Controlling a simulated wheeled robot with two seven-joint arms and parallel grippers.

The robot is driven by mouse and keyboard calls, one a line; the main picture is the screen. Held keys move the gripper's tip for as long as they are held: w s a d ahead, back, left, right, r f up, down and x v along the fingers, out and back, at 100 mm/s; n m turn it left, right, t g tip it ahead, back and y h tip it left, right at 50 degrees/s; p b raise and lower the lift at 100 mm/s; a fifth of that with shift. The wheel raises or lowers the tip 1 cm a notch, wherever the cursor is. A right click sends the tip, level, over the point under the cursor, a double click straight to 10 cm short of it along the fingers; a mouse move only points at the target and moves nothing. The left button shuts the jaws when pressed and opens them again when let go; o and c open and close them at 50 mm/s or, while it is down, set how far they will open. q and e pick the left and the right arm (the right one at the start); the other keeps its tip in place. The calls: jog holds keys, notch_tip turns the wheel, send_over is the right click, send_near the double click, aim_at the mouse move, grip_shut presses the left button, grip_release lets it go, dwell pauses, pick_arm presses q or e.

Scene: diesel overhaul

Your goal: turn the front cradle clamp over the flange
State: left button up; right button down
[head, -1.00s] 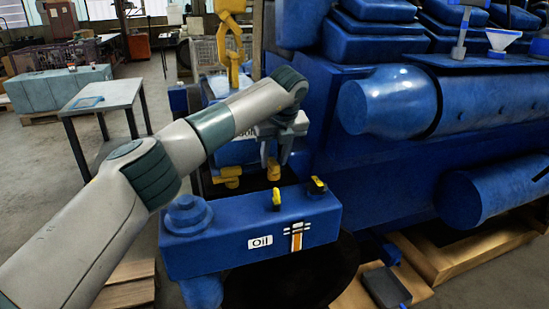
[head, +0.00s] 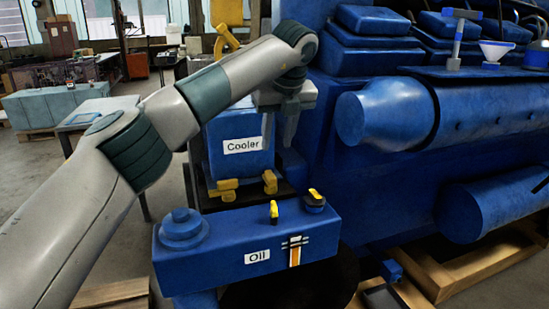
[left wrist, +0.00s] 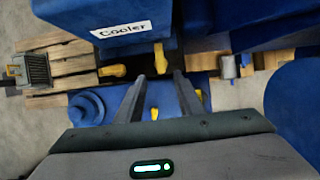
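The blue cooler (head: 240,150) with its "Cooler" label stands in the middle of the head view, and also at the top of the left wrist view (left wrist: 110,15). Two yellow clamp pieces sit at its near base: the left one (head: 222,189) and the right one (head: 270,182). Both show in the left wrist view, left (left wrist: 112,70) and right (left wrist: 160,57). I cannot tell which is the front cradle clamp, and no flange is clearly made out. My left gripper (head: 279,143) is open and empty, above the right yellow piece and apart from it. My right gripper is not in view.
The blue oil box (head: 215,262) with yellow-topped fittings stands in front of the cooler. The large blue engine (head: 400,210) fills the right side. A grey-topped table (head: 95,112) stands at the left. A yellow hook (head: 226,38) is behind my arm.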

pick_arm(q)
jog(key=shift+v, duration=2.75)
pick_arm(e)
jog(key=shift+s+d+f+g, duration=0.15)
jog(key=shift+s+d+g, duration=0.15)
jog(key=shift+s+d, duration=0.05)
pick_arm(q)
jog(key=shift+f, duration=0.1)
